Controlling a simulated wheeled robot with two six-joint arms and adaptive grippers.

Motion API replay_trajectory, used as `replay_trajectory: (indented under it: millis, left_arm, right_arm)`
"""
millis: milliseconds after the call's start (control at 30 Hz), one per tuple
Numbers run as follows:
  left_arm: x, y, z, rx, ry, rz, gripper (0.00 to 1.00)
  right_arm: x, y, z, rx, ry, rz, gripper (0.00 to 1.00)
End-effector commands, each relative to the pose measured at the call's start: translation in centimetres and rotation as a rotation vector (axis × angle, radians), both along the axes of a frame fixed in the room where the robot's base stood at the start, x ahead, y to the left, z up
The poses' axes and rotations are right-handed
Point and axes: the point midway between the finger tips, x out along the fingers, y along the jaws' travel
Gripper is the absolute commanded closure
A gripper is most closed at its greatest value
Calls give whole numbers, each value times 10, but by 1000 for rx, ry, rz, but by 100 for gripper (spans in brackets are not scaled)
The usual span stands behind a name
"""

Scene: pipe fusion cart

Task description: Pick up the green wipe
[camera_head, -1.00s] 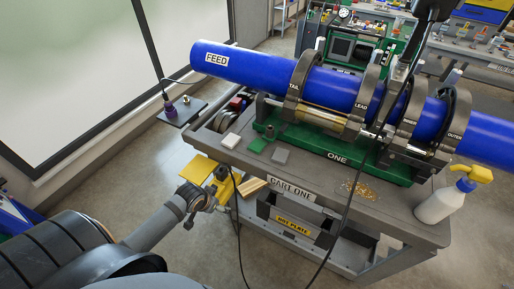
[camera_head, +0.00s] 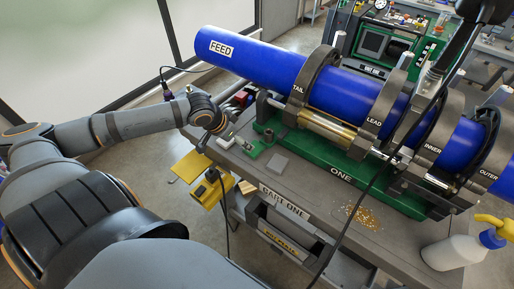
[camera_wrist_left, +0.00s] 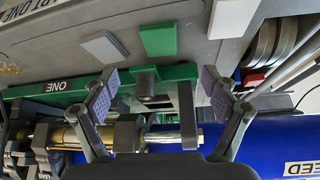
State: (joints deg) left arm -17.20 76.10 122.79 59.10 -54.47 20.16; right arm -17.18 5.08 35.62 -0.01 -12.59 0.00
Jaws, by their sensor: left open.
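The green wipe (camera_head: 254,149) is a small flat green square on the grey cart top, beside the left end of the green machine base. In the left wrist view the wipe (camera_wrist_left: 158,38) lies just beyond the fingertips, roughly midway between them. My left gripper (camera_head: 222,140) is over the cart's left end, left of the wipe in the head view. In the left wrist view its two fingers (camera_wrist_left: 160,80) are spread wide with nothing between them. A grey square (camera_wrist_left: 105,47) and a white square (camera_wrist_left: 230,18) lie on either side of the wipe. My right gripper is not seen.
A blue pipe (camera_head: 250,62) lies in the clamps behind the wipe. The green machine base (camera_head: 330,165) borders it. A yellow holder (camera_head: 212,188) hangs on the cart's left side. Gold shavings (camera_head: 360,215) and a spray bottle (camera_head: 455,252) are to the right.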

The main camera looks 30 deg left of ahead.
Motion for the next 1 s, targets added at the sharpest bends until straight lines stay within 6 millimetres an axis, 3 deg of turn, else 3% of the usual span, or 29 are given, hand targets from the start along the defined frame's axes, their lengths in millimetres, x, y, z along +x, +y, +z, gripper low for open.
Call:
replay_trajectory:
  millis: [33,167,500,667,1000]
  left_arm:
    - [4,-2,-12,-8,-5,5,14]
    - [12,-7,-28,-13,-5,0,14]
    - [23,-8,-42,-3,0,-3,14]
    - [24,-8,-44,-4,0,-1,14]
    - [46,-13,-81,-7,1,0,14]
  right_arm:
    - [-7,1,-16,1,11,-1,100]
    - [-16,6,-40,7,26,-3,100]
    - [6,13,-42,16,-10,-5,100]
    - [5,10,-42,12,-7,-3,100]
    - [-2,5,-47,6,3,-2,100]
